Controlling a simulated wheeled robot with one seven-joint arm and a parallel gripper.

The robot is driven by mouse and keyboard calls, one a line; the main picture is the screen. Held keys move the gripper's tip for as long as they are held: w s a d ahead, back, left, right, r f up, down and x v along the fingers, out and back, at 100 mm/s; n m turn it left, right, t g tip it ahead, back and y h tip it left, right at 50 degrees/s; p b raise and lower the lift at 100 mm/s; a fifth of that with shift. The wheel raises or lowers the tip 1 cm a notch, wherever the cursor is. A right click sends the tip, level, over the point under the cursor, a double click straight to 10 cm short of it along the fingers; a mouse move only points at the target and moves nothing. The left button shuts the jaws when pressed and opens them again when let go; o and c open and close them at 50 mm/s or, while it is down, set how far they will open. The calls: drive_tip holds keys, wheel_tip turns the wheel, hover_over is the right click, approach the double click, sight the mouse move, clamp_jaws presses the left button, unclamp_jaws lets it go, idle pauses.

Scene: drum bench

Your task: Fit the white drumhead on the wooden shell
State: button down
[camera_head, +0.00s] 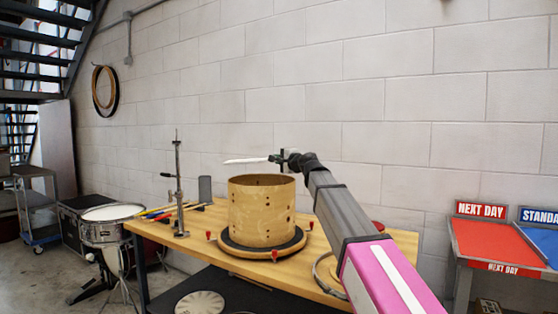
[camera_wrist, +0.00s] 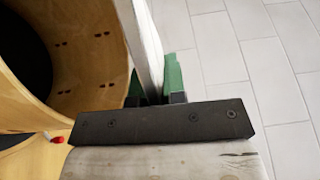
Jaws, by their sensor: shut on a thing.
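The wooden shell (camera_head: 262,212) stands upright and open-topped on a round black pad on the bench. Its inner wall (camera_wrist: 92,50) fills the left of the wrist view. My gripper (camera_head: 277,158) is above the shell's right rim, shut on the white drumhead (camera_head: 246,161). In the head view the drumhead is seen nearly edge-on, roughly level, reaching left over the shell and clear of its rim. In the wrist view the drumhead (camera_wrist: 147,45) is a thin white strip between the green fingers (camera_wrist: 159,88). Its face is hidden in both views.
The round black pad (camera_head: 232,246) has red knobs around it on the wooden bench (camera_head: 305,268). A snare drum (camera_head: 111,213) stands beyond the bench's left end.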

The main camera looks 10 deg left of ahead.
wheel_tip(320, 180, down, 6)
drive_tip(key=shift+f, duration=0.25)
idle(0.9)
idle(0.3)
drive_tip(key=shift+c, duration=2.2)
unclamp_jaws()
drive_tip(key=shift+s+d+f, duration=0.1)
drive_tip(key=shift+c, duration=0.2)
drive_tip(key=shift+f, duration=0.15)
drive_tip(key=shift+c, duration=0.3)
drive_tip(key=shift+s+d, duration=0.35)
drive_tip(key=shift+s, duration=0.05)
drive_tip(key=shift+o, duration=0.8)
drive_tip(key=v, duration=0.9)
drive_tip(key=shift+s+d, duration=0.15)
drive_tip(key=shift+d, duration=0.15)
